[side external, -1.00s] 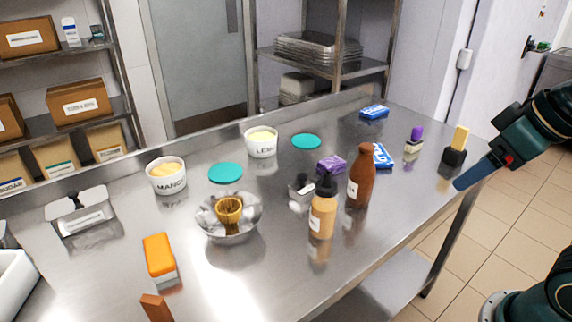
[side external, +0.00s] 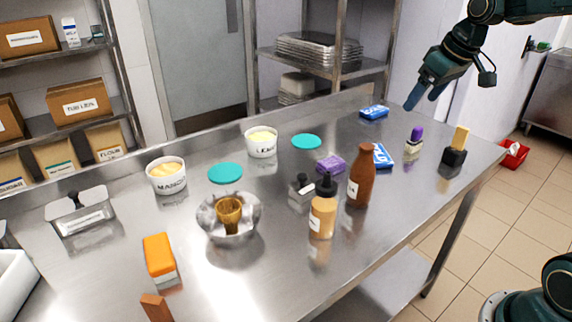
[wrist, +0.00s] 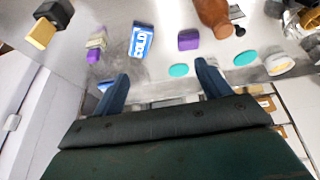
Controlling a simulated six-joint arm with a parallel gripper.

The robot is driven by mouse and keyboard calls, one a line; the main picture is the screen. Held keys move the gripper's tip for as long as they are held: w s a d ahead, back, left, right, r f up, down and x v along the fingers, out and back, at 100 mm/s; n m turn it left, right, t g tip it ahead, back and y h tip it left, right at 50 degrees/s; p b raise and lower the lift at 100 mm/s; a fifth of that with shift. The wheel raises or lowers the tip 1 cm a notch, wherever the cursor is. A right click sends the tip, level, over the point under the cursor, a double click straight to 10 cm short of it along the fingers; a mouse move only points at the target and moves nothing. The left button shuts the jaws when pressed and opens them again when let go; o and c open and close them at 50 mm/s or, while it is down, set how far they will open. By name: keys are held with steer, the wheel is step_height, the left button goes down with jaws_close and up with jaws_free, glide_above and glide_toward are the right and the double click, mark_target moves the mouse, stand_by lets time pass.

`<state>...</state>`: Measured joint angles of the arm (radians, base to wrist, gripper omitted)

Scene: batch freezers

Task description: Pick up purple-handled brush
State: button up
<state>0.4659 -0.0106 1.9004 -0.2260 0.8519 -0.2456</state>
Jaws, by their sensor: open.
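The purple-handled brush (side external: 416,134) stands on the right part of the steel table, purple handle up and pale head down. In the wrist view the brush (wrist: 95,46) is at the upper left, outside the space between the fingers. My gripper (side external: 424,101) is open and empty, held above the table's far right end, higher than the brush and apart from it. Its two blue fingers (wrist: 162,72) are spread wide in the wrist view.
A black brush with a yellow handle (side external: 457,148) stands just right of it. Blue packs (side external: 374,111) lie behind and left. A purple block (side external: 330,164), brown bottle (side external: 360,177) and teal lids (side external: 306,142) are farther left. A red item (side external: 513,155) is on the floor.

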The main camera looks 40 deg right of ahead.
steer(key=w+d+f, duration=0.4)
steer(key=w+d, duration=0.1)
steer(key=d, duration=0.5)
glide_toward(421, 131)
steer(key=shift+x, duration=4.4)
steer(key=shift+w+f, duration=0.1)
steer(key=shift+s+x, duration=0.15)
steer(key=shift+x, duration=1.1)
steer(key=shift+s+x, duration=0.1)
steer(key=shift+x, duration=1.1)
steer(key=shift+f, duration=0.1)
steer(key=shift+c, duration=0.3)
steer(key=c, duration=1)
